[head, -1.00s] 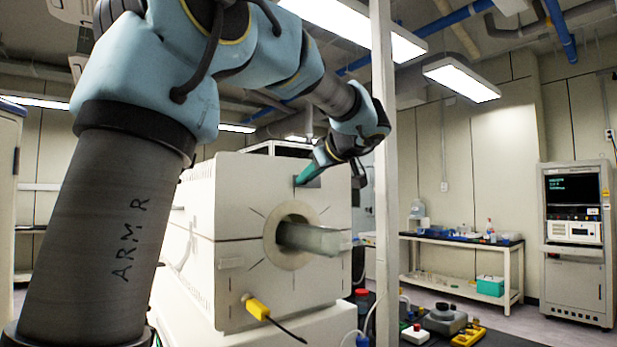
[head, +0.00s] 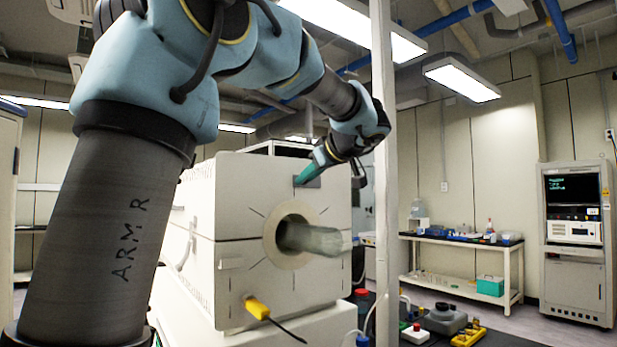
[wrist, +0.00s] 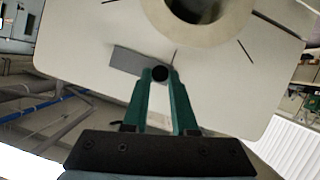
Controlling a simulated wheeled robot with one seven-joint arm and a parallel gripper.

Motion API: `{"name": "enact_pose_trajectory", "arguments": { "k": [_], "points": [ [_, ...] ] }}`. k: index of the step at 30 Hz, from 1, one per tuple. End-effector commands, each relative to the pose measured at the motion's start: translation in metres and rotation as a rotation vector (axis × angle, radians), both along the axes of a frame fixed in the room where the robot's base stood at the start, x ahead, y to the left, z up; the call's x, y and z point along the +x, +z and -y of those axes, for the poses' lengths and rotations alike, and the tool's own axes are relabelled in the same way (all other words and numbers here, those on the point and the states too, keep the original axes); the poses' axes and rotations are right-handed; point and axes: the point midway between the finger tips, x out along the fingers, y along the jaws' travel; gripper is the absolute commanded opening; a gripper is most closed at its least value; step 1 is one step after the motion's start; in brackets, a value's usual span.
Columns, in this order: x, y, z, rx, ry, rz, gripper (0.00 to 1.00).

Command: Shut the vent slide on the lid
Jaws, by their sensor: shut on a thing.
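The white box-shaped unit (head: 235,210) stands in the middle of the head view, with a round port on its front face. The vent slide shows as a flat grey plate (wrist: 125,60) on that face in the wrist view, mostly to the left of the fingers. Its dark round knob (wrist: 160,73) sits between my fingertips. My gripper (head: 299,182) has teal fingers and is shut on the knob. In the head view the grey plate (head: 314,182) shows only in part beside the fingers, and the knob is hidden.
A clear tube (head: 315,239) sticks out of the port (head: 277,252) below my gripper. A pale upright post (head: 385,150) stands just right of the unit. A yellow-handled plug (head: 257,308) with a black cable is low on the front. A shelf bench (head: 462,240) stands farther back.

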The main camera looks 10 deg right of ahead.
Motion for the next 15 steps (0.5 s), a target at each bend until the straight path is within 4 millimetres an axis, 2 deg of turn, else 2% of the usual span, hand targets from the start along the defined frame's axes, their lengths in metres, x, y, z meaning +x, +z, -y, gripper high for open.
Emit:
{"name": "enact_pose_trajectory", "arguments": {
  "k": [7, 15],
  "points": [
    [0.002, -0.002, 0.004, 0.000, -0.002, 0.001, 0.00],
    [0.017, -0.003, 0.036, -0.001, -0.003, 0.003, 0.00]
  ]
}}
